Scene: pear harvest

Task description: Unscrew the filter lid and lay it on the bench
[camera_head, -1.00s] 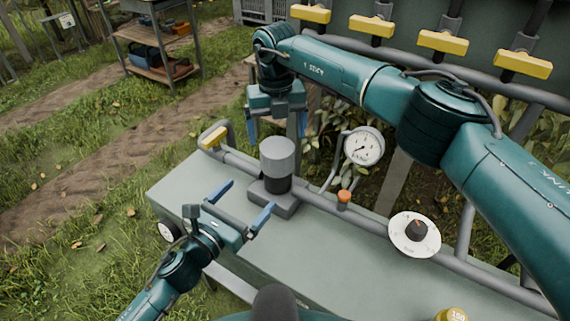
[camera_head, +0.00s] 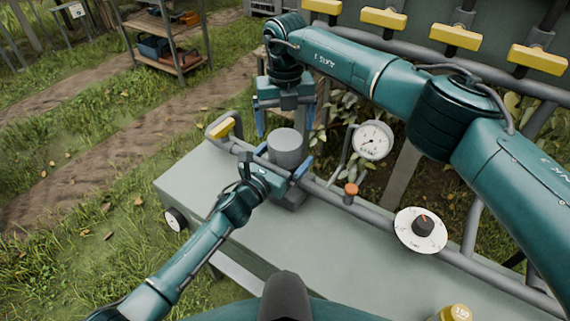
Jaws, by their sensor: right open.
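The filter (camera_head: 287,158) stands upright at the far left part of the bench (camera_head: 300,248), with its grey cylindrical lid (camera_head: 287,140) on top. My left gripper (camera_head: 286,156) reaches in from the front, with one blue finger on each side of the filter below the lid's top. Its fingers look spread; contact with the filter cannot be made out. My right gripper (camera_head: 284,122) points down just above and behind the lid, its blue fingers wide apart and empty. The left hand hides part of the filter's lower body.
A pipe runs along the bench's back edge, with a yellow handle (camera_head: 221,128), a gauge (camera_head: 371,140), an orange knob (camera_head: 351,189) and a white dial (camera_head: 420,230). A yellow weight (camera_head: 455,313) sits at the front right. The bench middle is clear.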

